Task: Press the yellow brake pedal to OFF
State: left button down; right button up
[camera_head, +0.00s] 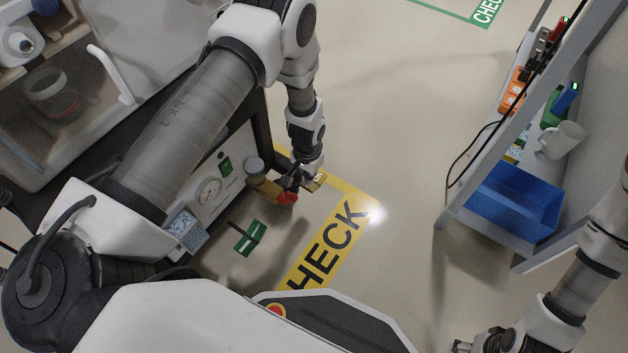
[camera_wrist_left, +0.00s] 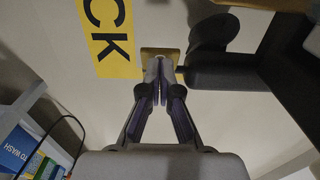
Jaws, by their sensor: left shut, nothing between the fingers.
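My left gripper (camera_head: 303,181) is shut and empty, pointing down at the pedal. In the left wrist view the gripper (camera_wrist_left: 158,66) overlaps the pedal's near edge; I cannot tell whether it touches. Any ON or OFF marking is too small to read. My right gripper (camera_head: 472,346) is cut off at the bottom edge, and its jaws are unclear.
The cart's front has a gauge (camera_head: 208,190). A red part (camera_head: 288,198) lies close to my left gripper. A shelf with a blue bin (camera_head: 513,200) stands right; floor between is clear.

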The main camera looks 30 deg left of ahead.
pick_arm(q)
jog(key=shift+f+b, duration=0.4)
jog(key=shift+f, duration=0.3)
jog(key=shift+f, duration=0.2)
jog(key=shift+f+b, duration=0.55)
jog(key=shift+f, duration=0.1)
notch_tip(320, 180, up, 7)
jog(key=p, duration=0.6)
jog(key=shift+r+p, duration=0.2)
jog(key=shift+p, duration=0.15)
jog(key=shift+f, duration=0.15)
